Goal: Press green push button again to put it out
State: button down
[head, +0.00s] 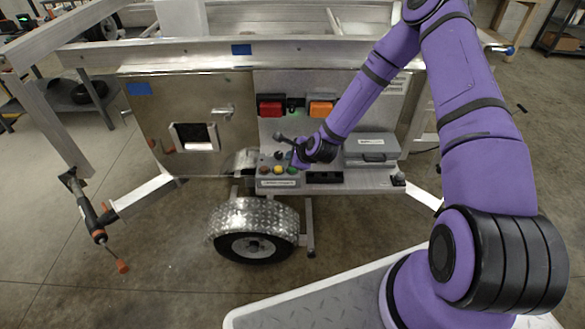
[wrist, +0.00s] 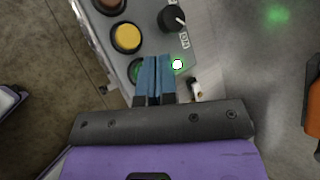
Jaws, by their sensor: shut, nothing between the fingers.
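The green push button (wrist: 136,71) shows in the wrist view, partly hidden by my gripper's fingers. It also shows in the head view (head: 292,171) at the right end of the button row. My gripper (wrist: 155,60) has its blue fingers shut and empty. The fingertips are over the right side of the green button; I cannot tell whether they touch it. A small lamp (wrist: 177,64) right of the fingertips glows white with a green rim. The yellow button (wrist: 127,38) and a brownish-red button (wrist: 109,4) sit beyond the green one on the grey control box (head: 279,183).
A black knob (wrist: 172,18) stands close beyond the fingertips. A red light (head: 271,106) and an orange light (head: 321,108) are mounted above the box, with a green glow (head: 295,104) between them. A grey case (head: 371,148) is right of my gripper. The trailer wheel (head: 254,245) is below.

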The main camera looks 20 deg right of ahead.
jog(key=shift+r, duration=2.1)
jog(key=c, duration=1.8)
grip_release()
